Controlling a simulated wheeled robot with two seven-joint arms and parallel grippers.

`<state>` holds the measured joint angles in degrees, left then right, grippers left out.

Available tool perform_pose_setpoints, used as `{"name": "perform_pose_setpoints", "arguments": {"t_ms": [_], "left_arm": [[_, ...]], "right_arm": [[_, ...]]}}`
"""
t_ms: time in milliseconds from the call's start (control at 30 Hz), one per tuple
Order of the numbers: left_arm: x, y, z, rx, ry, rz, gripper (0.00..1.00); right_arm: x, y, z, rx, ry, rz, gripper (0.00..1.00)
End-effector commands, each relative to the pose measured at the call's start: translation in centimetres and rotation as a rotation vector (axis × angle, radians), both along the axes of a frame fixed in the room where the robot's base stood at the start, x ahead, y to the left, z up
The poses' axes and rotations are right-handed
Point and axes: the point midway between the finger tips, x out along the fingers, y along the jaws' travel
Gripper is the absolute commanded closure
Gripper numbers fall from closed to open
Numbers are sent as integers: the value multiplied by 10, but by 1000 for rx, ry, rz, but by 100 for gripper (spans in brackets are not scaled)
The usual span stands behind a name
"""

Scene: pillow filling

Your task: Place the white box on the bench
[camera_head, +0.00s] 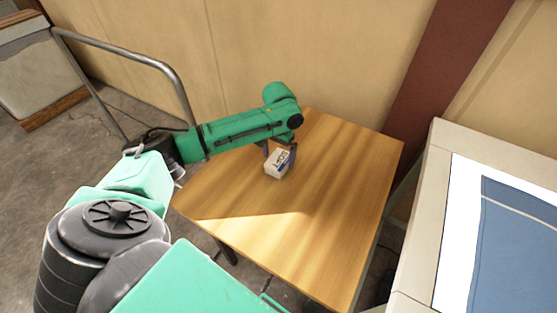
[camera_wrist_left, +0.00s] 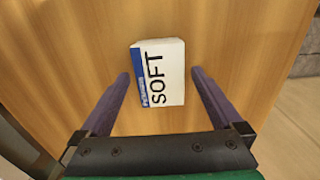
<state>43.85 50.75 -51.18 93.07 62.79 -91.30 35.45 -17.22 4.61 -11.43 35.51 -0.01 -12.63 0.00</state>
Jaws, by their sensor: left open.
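The white box (camera_head: 277,164) rests on the wooden bench (camera_head: 330,215), near its back left part. In the left wrist view the box (camera_wrist_left: 165,75) shows a blue stripe and the word SOFT, and lies between my two finger tips with a gap on each side. My left gripper (camera_head: 280,150) is open around the box, pointing down at it. The gripper's dark purple fingers (camera_wrist_left: 159,88) stand apart and do not appear to touch the box. My right gripper is not in view.
A large light table (camera_head: 424,225) with a blue cloth (camera_head: 515,250) stands at the right. A grey metal rail (camera_head: 130,53) is at the back left, and a wall (camera_head: 330,60) is behind the bench. The front and right of the bench top are clear.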

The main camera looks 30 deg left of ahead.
Motion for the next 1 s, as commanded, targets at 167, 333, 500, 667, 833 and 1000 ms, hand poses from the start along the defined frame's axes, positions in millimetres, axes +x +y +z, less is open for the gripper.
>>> {"name": "perform_pose_setpoints", "arguments": {"t_ms": [167,333,500,667,833,1000], "left_arm": [[1,0,49,-2,-6,0,0],[1,-1,88,-2,-3,-1,0],[0,0,101,-1,0,0,0],[0,0,101,0,1,0,0],[0,0,101,0,1,1,0],[0,0,105,-1,0,1,0]], "right_arm": [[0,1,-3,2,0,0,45],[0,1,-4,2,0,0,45],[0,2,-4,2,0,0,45],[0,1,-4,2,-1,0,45],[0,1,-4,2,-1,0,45],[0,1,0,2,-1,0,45]]}}
